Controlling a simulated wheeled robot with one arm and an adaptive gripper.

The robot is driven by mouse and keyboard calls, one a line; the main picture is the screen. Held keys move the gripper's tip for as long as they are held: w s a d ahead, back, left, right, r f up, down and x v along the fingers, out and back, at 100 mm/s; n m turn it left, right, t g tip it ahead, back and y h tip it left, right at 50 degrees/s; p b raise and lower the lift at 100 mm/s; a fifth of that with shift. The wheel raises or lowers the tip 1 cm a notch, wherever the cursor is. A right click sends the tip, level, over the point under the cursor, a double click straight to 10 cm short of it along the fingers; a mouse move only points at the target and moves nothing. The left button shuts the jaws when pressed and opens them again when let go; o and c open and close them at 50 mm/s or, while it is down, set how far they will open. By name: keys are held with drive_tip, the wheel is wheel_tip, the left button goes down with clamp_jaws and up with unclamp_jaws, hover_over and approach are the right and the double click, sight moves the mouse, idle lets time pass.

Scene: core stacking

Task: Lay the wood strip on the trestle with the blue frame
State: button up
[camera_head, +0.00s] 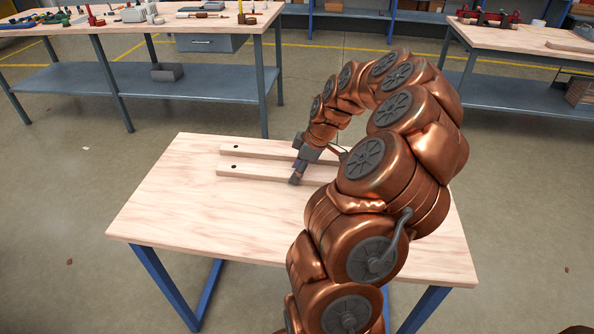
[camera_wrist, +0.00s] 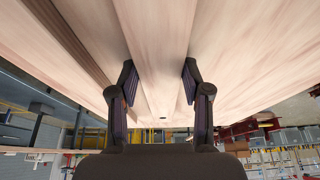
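A light wood strip (camera_head: 243,171) with a dark hole near its left end lies flat on a pale wood-topped table with a blue frame (camera_head: 155,225). A second, similar wood strip (camera_head: 240,149) lies behind it, roughly parallel. My gripper (camera_head: 294,180) is low at the nearer strip, and my arm hides the right ends of both strips. In the wrist view, my gripper's two fingers (camera_wrist: 160,75) are spread on either side of a wood strip (camera_wrist: 162,40). I see no clear clamping, though whether the pads touch the strip is hard to tell.
The front left of the tabletop is clear. A workbench with tools (camera_head: 140,27) stands at the back left, with a grey bin (camera_head: 167,72) on its lower shelf. Another workbench (camera_head: 520,38) stands at the back right. Open floor surrounds the table.

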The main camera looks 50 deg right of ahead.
drive_tip(key=o, duration=0.4)
drive_tip(key=v, duration=1.2)
drive_tip(key=shift+r, duration=0.1)
drive_tip(key=s+a+r+g, duration=0.2)
drive_tip(key=a+g, duration=0.1)
drive_tip(key=a, duration=2.3)
drive_tip(key=s+a+f+m+g, duration=0.1)
drive_tip(key=s+a+f+m, duration=0.1)
drive_tip(key=s, duration=0.4)
drive_tip(key=s+a+f+m+g+h, duration=0.1)
drive_tip(key=s+a+f+m, duration=0.1)
drive_tip(key=s+a, duration=0.2)
drive_tip(key=s+a+f+m+g+h, duration=0.1)
drive_tip(key=s+a+f+m, duration=0.1)
drive_tip(key=s, duration=0.7)
drive_tip(key=shift+a+m, duration=0.5)
